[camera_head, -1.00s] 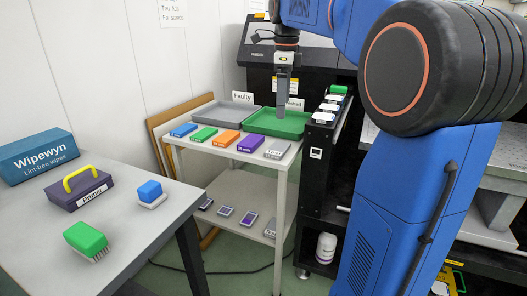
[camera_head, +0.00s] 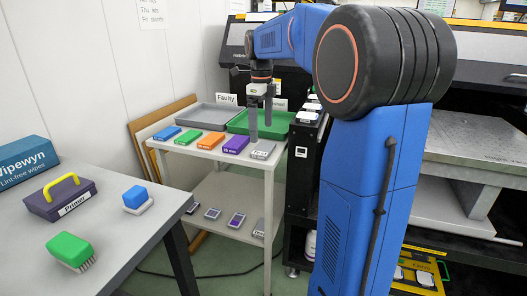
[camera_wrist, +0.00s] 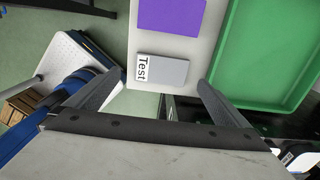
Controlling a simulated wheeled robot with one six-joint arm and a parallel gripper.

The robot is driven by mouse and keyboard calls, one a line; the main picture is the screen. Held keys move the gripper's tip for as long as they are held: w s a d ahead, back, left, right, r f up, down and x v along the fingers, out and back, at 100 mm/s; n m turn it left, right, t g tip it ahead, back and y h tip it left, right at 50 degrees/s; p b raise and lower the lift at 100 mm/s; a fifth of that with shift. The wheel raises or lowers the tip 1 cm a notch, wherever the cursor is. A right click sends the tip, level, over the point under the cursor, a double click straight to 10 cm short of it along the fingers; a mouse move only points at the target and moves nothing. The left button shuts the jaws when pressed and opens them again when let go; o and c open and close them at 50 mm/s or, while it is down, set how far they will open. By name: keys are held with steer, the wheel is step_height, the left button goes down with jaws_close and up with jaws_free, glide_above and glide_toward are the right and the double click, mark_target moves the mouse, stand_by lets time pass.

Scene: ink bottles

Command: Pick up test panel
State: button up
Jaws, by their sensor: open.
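The test panel (camera_head: 263,150) is a small grey block at the right end of a row of coloured panels on the light table. In the wrist view the test panel (camera_wrist: 170,71) lies flat, with a white label reading "Test" on its left end. My gripper (camera_head: 260,132) is open and points down just above and behind the test panel. In the wrist view my gripper (camera_wrist: 160,82) has its two fingers spread, one toward each end of the panel, with nothing between them. I cannot tell the exact height gap.
The purple panel (camera_head: 235,145) lies beside the test panel, with orange (camera_head: 211,141), green and blue ones further left. The green tray (camera_wrist: 219,75) and grey tray (camera_head: 190,115) stand behind. A black rack with white-topped bottles stands right. A lower shelf holds several small panels.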

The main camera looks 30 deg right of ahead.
mark_target(264, 148)
steer(key=shift+s+d+f, duration=0.1)
steer(key=shift+d+f, duration=0.1)
steer(key=shift+f, duration=1.5)
steer(key=shift+d+f, duration=0.15)
steer(key=shift+f, duration=1.55)
steer(key=c, duration=0.9)
